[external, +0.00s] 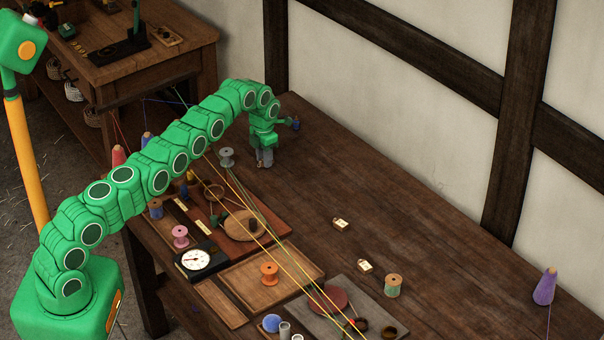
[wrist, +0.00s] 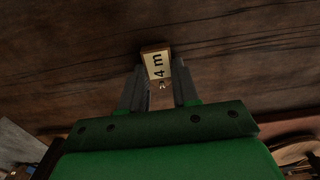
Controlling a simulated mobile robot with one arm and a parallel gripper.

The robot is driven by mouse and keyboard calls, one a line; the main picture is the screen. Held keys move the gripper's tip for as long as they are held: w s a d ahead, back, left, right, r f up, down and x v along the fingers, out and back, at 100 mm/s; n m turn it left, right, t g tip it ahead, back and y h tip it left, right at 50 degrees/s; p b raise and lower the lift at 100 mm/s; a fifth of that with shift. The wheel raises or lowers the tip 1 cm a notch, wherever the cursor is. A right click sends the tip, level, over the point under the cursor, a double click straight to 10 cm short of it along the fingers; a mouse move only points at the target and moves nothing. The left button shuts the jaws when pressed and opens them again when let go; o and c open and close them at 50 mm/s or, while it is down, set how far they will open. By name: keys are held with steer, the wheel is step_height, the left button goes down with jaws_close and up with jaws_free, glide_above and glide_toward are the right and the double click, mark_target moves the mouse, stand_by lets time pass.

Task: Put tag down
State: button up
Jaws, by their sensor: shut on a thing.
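The tag (wrist: 156,66) is a small pale plate with a wooden edge, marked "4 m", in the wrist view. My gripper (wrist: 160,88) is shut on it, with the tag at the tips of the two grey fingers. Dark table wood lies behind the tag; I cannot tell whether the tag touches it. In the external view my gripper (external: 264,162) points down over the far left part of the table, and the tag in it is too small to make out. Two similar pale tags, one nearer the middle (external: 341,224) and one further right (external: 365,266), lie on the table.
A grey spool (external: 227,157) stands just left of my gripper. Yellow cords (external: 258,217) run across the boards and trays. The table (external: 420,225) is mostly clear towards the wall.

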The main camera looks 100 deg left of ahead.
steer(key=shift+f, duration=0.1)
steer(key=o, duration=1)
steer(key=shift+r, duration=2.55)
steer(key=shift+a+r, duration=0.1)
steer(key=shift+r, duration=1.25)
